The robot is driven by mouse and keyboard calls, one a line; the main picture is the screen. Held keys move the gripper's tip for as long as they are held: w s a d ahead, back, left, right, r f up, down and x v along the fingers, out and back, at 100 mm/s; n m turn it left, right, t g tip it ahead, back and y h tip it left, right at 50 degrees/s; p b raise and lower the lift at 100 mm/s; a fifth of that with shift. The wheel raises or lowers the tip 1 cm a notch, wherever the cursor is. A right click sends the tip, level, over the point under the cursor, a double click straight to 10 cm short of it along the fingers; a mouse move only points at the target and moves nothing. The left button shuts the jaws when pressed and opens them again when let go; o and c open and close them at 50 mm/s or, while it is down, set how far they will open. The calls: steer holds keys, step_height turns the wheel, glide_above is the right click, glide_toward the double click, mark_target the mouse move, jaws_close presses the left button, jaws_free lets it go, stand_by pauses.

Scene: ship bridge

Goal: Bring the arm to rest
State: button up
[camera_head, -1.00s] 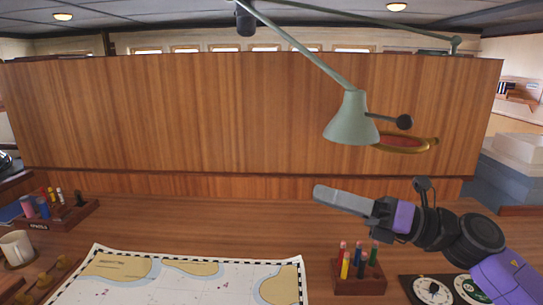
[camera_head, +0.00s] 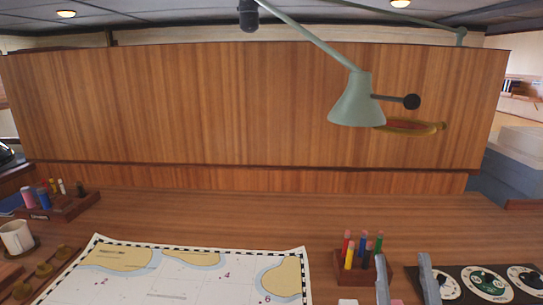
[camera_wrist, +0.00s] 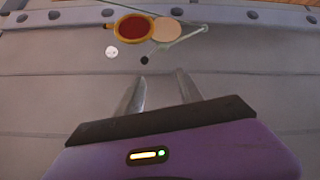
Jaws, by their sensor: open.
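My gripper (camera_head: 405,272) shows at the bottom right of the head view as two grey fingers pointing up, apart and with nothing between them. The rest of my arm is below the frame there. In the wrist view the open fingers (camera_wrist: 160,92) point toward a grey panelled surface, with the purple gripper body below them. No object is held.
A pen block (camera_head: 362,272) stands just left of my fingers, and a dial panel (camera_head: 487,283) lies to their right. A green lamp (camera_head: 357,100) hangs above. A chart (camera_head: 190,275) covers the desk's front. The desk behind (camera_head: 240,212) is clear.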

steer(key=s+f+m+g+b, duration=0.1)
steer(key=s+f+g, duration=0.4)
steer(key=s+f, duration=0.8)
steer(key=s+d+f+m+g+y+b, duration=0.1)
steer(key=s+f+g+b, duration=0.2)
steer(key=s+f, duration=1.1)
steer(key=s+g, duration=0.3)
steer(key=shift+d+f+g, duration=0.2)
steer(key=shift+d+g, duration=0.05)
steer(key=shift+g, duration=0.05)
